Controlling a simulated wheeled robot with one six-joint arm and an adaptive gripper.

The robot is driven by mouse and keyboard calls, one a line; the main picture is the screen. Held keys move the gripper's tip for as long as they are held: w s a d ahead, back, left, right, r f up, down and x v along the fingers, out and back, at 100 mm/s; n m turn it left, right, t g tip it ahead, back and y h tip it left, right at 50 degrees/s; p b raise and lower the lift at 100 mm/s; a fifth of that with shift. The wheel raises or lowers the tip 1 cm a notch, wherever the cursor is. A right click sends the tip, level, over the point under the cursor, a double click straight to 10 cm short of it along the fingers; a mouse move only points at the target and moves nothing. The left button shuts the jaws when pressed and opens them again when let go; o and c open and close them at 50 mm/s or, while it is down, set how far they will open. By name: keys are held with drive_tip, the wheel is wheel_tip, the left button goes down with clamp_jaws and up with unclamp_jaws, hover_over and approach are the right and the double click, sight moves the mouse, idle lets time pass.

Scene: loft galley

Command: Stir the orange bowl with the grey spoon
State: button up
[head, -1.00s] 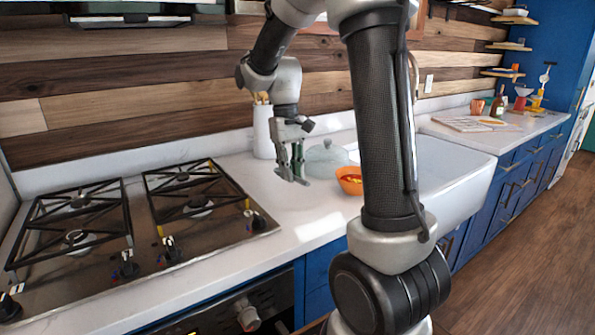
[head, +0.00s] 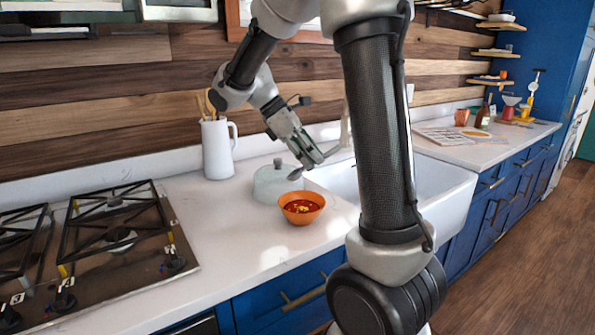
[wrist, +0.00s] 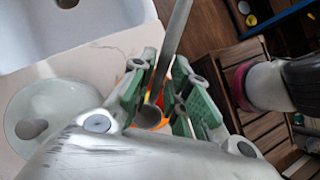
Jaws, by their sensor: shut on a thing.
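The orange bowl (head: 301,214) stands on the white counter, with reddish food inside. Part of its orange side shows between my fingers in the wrist view (wrist: 181,72). My gripper (head: 311,158) is tilted above and slightly behind the bowl, shut on the grey spoon. The spoon's head (head: 295,174) points down to the left and looks clear above the bowl's rim. In the wrist view, the spoon's handle (wrist: 174,42) runs between the green-padded fingers, and its head lies in front of the bowl's orange.
A pale lidded pot (head: 268,186) stands just behind the bowl. A white jug (head: 218,150) of wooden utensils is further left, and the stove (head: 110,240) is at far left. The white sink (head: 440,190) lies to the right. The counter left of the bowl is clear.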

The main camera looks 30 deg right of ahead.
drive_tip(key=shift+s+d+r+n+h, duration=0.15)
drive_tip(key=shift+d+r+n+h, duration=0.15)
drive_tip(key=shift+d+r+h, duration=0.2)
drive_tip(key=shift+s+d+r+n+h, duration=0.15)
drive_tip(key=shift+d+r+n+h, duration=0.2)
drive_tip(key=shift+d, duration=0.2)
drive_tip(key=shift+s+r+h, duration=0.1)
drive_tip(key=shift+h, duration=0.15)
drive_tip(key=shift+s+d+f, duration=0.1)
drive_tip(key=shift+d+f, duration=0.1)
drive_tip(key=shift+f, duration=0.05)
drive_tip(key=shift+a+f+x, duration=0.2)
drive_tip(key=shift+x, duration=2.95)
drive_tip(key=shift+w+a+f, duration=0.4)
drive_tip(key=shift+a+f, duration=0.3)
drive_tip(key=shift+f, duration=0.3)
drive_tip(key=shift+w+a+f, duration=0.4)
drive_tip(key=shift+a+f, duration=0.3)
drive_tip(key=shift+f, duration=0.3)
drive_tip(key=shift+w+a+f, duration=0.4)
drive_tip(key=shift+a+f, duration=0.25)
drive_tip(key=shift+f, duration=0.3)
drive_tip(key=shift+w, duration=0.1)
